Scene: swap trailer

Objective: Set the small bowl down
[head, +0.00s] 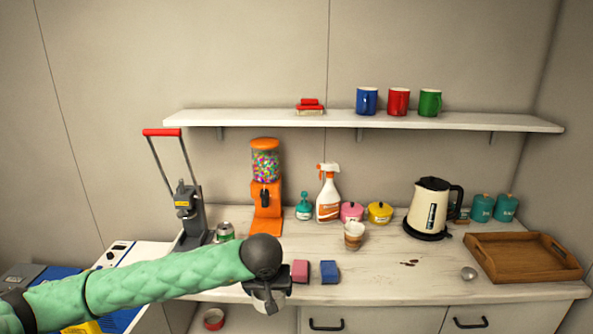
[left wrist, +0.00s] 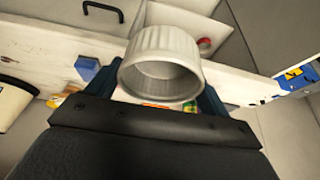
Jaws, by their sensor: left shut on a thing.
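The small bowl (left wrist: 165,45) is white with ribbed sides and shows large in the left wrist view. My left gripper (left wrist: 165,88) is shut on it, with a finger at either side. In the head view my left gripper (head: 268,297) is at the front edge of the counter (head: 400,285), left of the two sponges. There my wrist mostly hides the bowl, and I cannot tell whether the bowl touches anything. My right gripper is not in view.
A pink sponge (head: 300,271) and a blue sponge (head: 330,272) lie close to my left gripper. The front middle counter is mostly clear.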

